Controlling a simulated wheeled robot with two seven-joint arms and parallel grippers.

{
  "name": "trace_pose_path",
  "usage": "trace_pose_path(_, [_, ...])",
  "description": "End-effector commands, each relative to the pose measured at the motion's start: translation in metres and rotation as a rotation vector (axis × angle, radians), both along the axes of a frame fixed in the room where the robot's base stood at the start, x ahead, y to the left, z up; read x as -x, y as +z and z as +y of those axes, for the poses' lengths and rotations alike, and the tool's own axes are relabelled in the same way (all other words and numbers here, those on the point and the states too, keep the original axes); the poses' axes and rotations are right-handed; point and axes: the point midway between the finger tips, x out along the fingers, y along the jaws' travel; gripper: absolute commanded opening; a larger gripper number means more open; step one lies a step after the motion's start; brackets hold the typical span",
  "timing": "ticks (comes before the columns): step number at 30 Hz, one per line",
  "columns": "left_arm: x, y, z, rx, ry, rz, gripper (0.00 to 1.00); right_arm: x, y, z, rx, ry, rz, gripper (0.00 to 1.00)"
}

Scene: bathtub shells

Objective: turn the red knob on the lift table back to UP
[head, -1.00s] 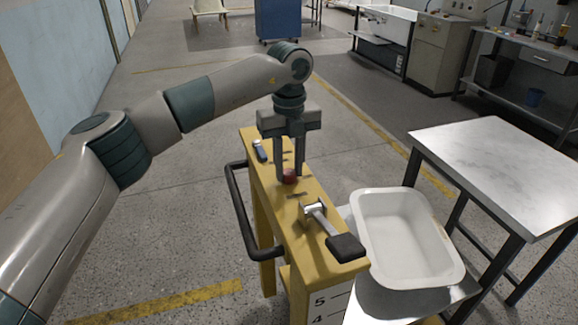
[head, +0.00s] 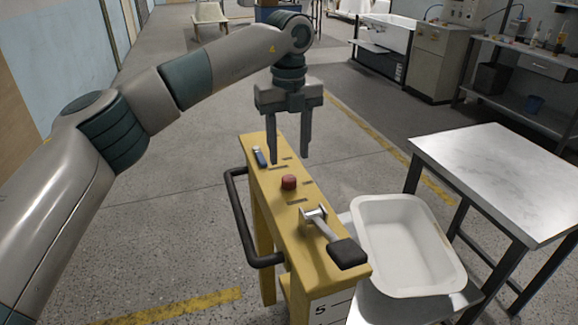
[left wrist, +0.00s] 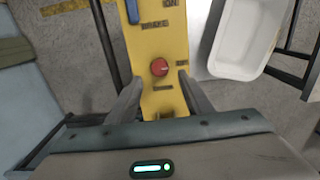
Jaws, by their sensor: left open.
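The red knob (head: 289,182) sits on top of the yellow lift table panel (head: 272,178), between dark label marks. In the left wrist view the knob (left wrist: 159,67) lies just beyond the fingertips, with nothing touching it. My left gripper (head: 289,160) is open, pointing down, above and slightly behind the knob. The labels near the knob are too blurred to read surely. A small blue switch (head: 259,156) is farther back on the panel, beside labels that seem to read BRAKE and ON. My right gripper is not seen.
A lever with a black pad (head: 346,252) stands at the panel's near end. A black handle bar (head: 238,215) runs along its left side. A white tub (head: 408,245) is close on the right, beside a pale-topped table (head: 500,175). Floor on the left is free.

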Motion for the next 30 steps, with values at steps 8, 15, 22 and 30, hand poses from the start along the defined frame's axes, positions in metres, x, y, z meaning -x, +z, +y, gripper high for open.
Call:
trace_pose_path(8, [0.0,0.058,-0.001,0.0,0.002,-0.003,0.46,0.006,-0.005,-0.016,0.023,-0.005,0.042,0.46])
trace_pose_path(15, [0.0,0.096,-0.001,0.0,0.002,-0.001,0.46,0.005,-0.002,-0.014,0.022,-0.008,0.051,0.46])
trace_pose_path(22, [0.0,0.109,0.0,0.0,0.0,0.0,0.46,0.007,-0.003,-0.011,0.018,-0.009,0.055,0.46])
trace_pose_path(30, [0.0,0.11,0.0,0.0,0.0,0.0,0.46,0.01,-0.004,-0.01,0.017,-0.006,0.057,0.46])
